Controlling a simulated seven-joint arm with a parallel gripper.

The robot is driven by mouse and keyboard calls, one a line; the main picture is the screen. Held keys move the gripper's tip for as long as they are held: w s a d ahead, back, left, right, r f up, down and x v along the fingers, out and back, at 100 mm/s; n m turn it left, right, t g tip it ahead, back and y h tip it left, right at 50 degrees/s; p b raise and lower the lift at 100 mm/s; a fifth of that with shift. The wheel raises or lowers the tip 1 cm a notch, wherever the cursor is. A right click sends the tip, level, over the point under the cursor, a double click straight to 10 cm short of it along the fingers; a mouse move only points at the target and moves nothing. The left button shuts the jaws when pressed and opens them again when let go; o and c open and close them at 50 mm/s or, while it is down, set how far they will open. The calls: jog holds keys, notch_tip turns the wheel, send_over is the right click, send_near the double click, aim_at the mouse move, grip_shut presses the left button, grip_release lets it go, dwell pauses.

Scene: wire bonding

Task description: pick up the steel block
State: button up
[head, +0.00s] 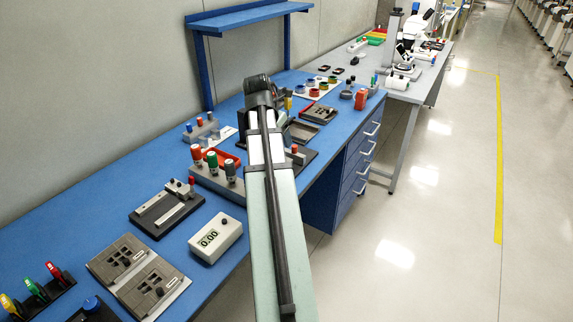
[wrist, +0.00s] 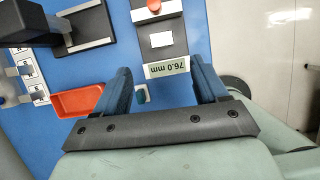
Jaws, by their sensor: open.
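A pale, bright square (wrist: 162,39) sits on a dark grey device in the wrist view. It may be the steel block, but I cannot tell for sure. The device's display (wrist: 166,67) reads 76.0 mm and appears upside down. My gripper (wrist: 161,72) is open, with its two blue fingers wide apart on either side of the display's near end. The space between the fingers holds nothing gripped. In the head view my arm reaches over the blue bench (head: 330,88), and its own links hide the fingers and the spot below them.
A red tray (wrist: 79,101) lies left of the fingers in the wrist view. A small teal item (wrist: 141,94) shows between the fingers near the palm. A dark plate with a silver bar (wrist: 88,46) stands upper left. In the head view, a meter (head: 215,239) stands near the bench's front edge.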

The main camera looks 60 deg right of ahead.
jog(key=x, duration=0.7)
jog(key=shift+d+f, duration=0.2)
jog(key=shift+f, duration=0.15)
jog(key=shift+x, duration=2.6)
jog(key=shift+s, duration=0.15)
jog(key=shift+c, duration=0.3)
jog(key=c, duration=1.2)
